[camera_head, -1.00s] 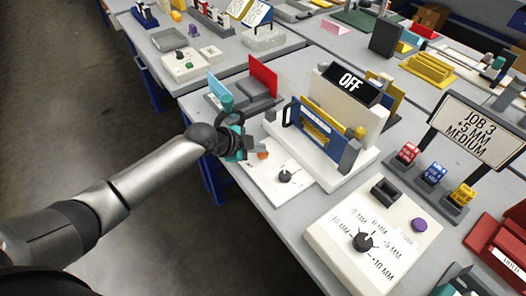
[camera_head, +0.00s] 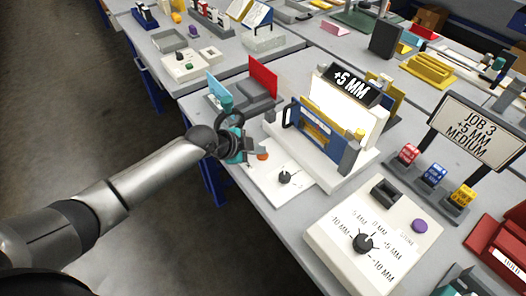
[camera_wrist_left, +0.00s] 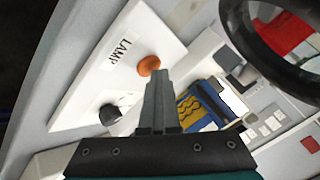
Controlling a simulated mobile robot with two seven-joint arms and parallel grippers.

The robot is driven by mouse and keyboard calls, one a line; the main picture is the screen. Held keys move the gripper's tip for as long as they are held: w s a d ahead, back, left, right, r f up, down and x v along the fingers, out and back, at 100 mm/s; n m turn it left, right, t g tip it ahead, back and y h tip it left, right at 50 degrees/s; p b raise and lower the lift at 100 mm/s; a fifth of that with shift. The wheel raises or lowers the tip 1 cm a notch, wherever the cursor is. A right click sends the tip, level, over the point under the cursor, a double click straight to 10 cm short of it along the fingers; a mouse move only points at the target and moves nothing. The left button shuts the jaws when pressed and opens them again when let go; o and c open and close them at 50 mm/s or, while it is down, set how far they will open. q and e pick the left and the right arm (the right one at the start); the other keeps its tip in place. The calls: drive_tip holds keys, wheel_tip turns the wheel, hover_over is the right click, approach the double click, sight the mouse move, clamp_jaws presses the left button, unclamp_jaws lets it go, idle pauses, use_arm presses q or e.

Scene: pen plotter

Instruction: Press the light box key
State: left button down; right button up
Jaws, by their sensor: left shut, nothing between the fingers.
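The light box key is an orange round button (camera_head: 262,156) on a white panel (camera_head: 268,190). In the left wrist view the orange button (camera_wrist_left: 149,65) sits beside the word LAMP, with a black knob (camera_wrist_left: 109,114) on the same panel. My left gripper (camera_head: 256,152) is shut and empty, its fingertips (camera_wrist_left: 160,74) at the button's edge; I cannot tell whether they touch. The light box (camera_head: 343,105) behind the blue frame glows white, and its display (camera_head: 350,84) reads +5 MM. My right gripper is not in view.
A white dial panel (camera_head: 340,235) with a purple button (camera_head: 420,226) stands at the front. Red, blue and yellow blocks stand in a grey rack (camera_head: 444,199) at right, below a sign (camera_head: 476,131) reading JOB 3 +5 MM MEDIUM. Red and light-blue upright plates stand behind my gripper.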

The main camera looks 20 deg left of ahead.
sight(259, 156)
use_arm(q)
drive_tip(key=shift+r, duration=0.15)
wheel_tip(259, 156, up, 6)
drive_tip(key=p, duration=0.5)
drive_tip(key=shift+r+p, duration=0.1)
drive_tip(key=shift+p, duration=0.3)
